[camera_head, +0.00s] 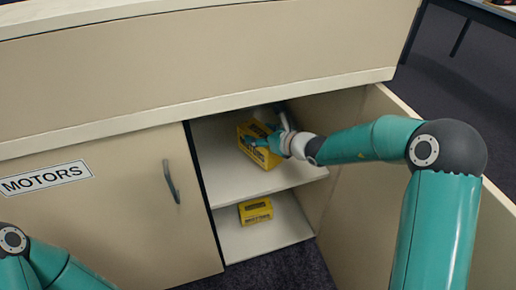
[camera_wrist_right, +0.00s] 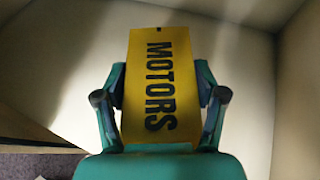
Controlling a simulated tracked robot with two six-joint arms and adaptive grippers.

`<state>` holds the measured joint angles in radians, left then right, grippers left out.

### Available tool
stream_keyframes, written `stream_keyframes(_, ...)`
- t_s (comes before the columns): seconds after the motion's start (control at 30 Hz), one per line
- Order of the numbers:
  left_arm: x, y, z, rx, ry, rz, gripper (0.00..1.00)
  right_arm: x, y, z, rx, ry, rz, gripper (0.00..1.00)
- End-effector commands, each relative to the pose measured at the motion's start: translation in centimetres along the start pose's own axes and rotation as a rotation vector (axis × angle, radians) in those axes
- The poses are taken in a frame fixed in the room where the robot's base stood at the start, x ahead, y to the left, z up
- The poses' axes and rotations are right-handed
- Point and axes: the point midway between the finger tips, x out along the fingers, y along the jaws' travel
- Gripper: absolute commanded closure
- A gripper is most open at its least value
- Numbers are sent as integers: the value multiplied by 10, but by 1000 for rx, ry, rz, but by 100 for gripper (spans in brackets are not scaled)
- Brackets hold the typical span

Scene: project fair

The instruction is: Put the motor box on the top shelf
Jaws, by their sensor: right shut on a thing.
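A yellow motor box (camera_head: 245,134) is inside the open cabinet, at the upper shelf (camera_head: 225,178). My right gripper (camera_head: 266,144) is shut on it. In the right wrist view the box (camera_wrist_right: 160,85) fills the space between the two fingers (camera_wrist_right: 160,100), its "MOTORS" lettering facing the camera. I cannot tell whether the box touches the shelf. A second yellow box (camera_head: 256,211) stands on the lower level of the cabinet. Part of my left arm shows at the bottom left, but its gripper is out of view.
The left cabinet door (camera_head: 110,215) is shut, with a "MOTORS" label (camera_head: 46,178) and a dark handle (camera_head: 171,181). The right door (camera_head: 350,205) stands open beside my right arm. The counter edge (camera_head: 200,105) runs above the opening.

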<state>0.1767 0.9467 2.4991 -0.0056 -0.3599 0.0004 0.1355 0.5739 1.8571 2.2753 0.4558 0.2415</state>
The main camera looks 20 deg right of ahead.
Motion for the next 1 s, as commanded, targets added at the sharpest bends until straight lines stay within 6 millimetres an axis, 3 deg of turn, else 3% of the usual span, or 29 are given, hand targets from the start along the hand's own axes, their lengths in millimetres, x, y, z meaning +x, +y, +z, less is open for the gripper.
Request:
stream_keyframes(0.37,16,-6,0,0,0,0,100,19,0,-41,0,-3,1,96)
stream_keyframes(0.63,16,-6,0,0,1,0,100,20,0,-44,-2,-5,0,96)
stream_keyframes(0.67,16,-6,0,0,1,0,100,20,1,-46,-1,0,1,26)
stream_keyframes(0.8,16,-6,0,0,1,0,100,20,1,-46,-1,0,1,5)
stream_keyframes(1.0,16,-6,0,0,1,0,100,20,1,-46,-1,0,1,5)
